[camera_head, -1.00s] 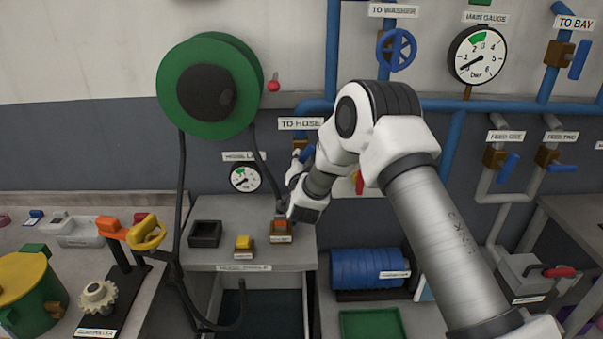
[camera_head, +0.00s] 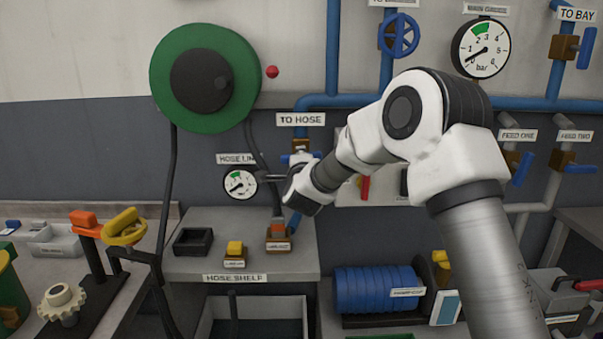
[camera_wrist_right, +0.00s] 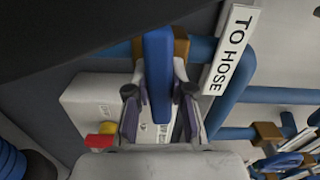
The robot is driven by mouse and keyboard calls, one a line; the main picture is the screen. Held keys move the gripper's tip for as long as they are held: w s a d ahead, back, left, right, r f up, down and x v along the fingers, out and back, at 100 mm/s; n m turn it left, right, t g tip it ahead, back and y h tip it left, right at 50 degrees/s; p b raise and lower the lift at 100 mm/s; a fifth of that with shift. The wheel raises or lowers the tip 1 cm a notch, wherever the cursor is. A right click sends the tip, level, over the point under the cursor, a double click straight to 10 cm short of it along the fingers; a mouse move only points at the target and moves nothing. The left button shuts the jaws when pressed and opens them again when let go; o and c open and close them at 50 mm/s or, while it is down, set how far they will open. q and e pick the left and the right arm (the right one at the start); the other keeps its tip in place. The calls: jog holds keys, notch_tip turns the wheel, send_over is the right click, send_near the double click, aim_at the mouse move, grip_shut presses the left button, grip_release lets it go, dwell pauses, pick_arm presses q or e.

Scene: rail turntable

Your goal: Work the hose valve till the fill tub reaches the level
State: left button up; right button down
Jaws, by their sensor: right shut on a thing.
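The hose valve's blue handle (camera_wrist_right: 158,75) runs between the two fingers of my right gripper (camera_wrist_right: 160,105) in the right wrist view. The gripper is shut on it. In the head view my right gripper (camera_head: 299,165) is at the valve below the TO HOSE sign (camera_head: 301,119), and my wrist hides part of the valve. A pale open tub (camera_head: 213,322) with a dark inside stands under the hose shelf; its lower part is cut off and I cannot read a level in it. My left gripper is not in view.
The hose line gauge (camera_head: 239,185) is left of my wrist. A green hose reel (camera_head: 238,60) hangs above it. Small blocks and a black tray (camera_head: 193,241) sit on the hose shelf (camera_head: 280,270). A blue coil (camera_head: 370,290) lies at the lower right.

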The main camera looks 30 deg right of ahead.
jog(key=shift+m+b, duration=0.6)
jog(key=shift+b, duration=0.1)
jog(key=c, duration=1)
grip_release()
jog(key=v, duration=1.2)
jog(key=shift+f, duration=0.1)
